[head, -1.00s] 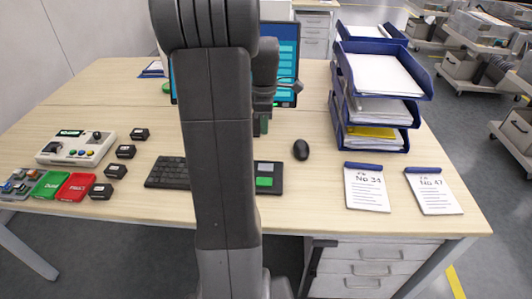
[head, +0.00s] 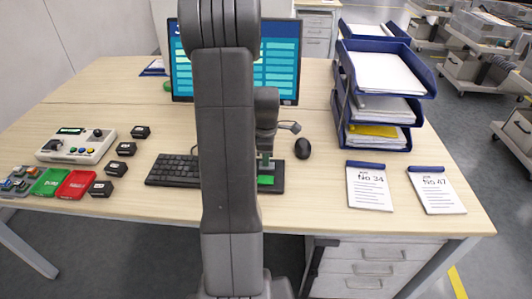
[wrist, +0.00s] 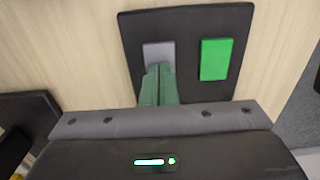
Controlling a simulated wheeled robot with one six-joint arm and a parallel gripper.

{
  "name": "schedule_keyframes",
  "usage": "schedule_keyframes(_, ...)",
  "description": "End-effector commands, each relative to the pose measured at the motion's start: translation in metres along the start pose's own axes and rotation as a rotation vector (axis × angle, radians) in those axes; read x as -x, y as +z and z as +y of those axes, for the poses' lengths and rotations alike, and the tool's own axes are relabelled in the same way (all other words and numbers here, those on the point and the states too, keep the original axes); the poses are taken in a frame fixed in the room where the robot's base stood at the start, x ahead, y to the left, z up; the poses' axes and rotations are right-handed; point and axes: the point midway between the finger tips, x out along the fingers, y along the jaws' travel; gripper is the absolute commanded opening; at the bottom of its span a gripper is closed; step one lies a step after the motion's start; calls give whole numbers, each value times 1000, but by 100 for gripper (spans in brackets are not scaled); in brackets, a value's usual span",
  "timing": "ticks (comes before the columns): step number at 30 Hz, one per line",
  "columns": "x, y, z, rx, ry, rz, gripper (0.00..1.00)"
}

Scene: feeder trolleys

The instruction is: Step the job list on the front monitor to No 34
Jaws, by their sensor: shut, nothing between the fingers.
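The front monitor (head: 283,62) shows a blue page with rows of light bars. My arm hides its middle, and I cannot read a number on it. A black key pad (head: 279,184) lies on the desk in front of it, with a green key (head: 266,180). In the wrist view the pad (wrist: 190,85) has a grey key (wrist: 157,50) left of the green key (wrist: 215,59). My gripper (wrist: 160,70) is shut and empty, its tips over the near part of the grey key. I cannot tell whether they touch. A card (head: 369,192) reads No 34.
A second card (head: 437,195) reads No 47. A dark mouse (head: 302,148) and a stack of blue trays (head: 412,80) are to the right. A keyboard (head: 171,170), several black blocks, a control box (head: 77,150) and green and red items are to the left.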

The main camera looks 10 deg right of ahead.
Motion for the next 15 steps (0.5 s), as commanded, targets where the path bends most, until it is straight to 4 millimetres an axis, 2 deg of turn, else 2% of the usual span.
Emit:
schedule_keyframes(8, -1, 0, 0, 0, 0, 0, 0)
schedule_keyframes(15, -20, 0, 0, 0, -3, 0, 0)
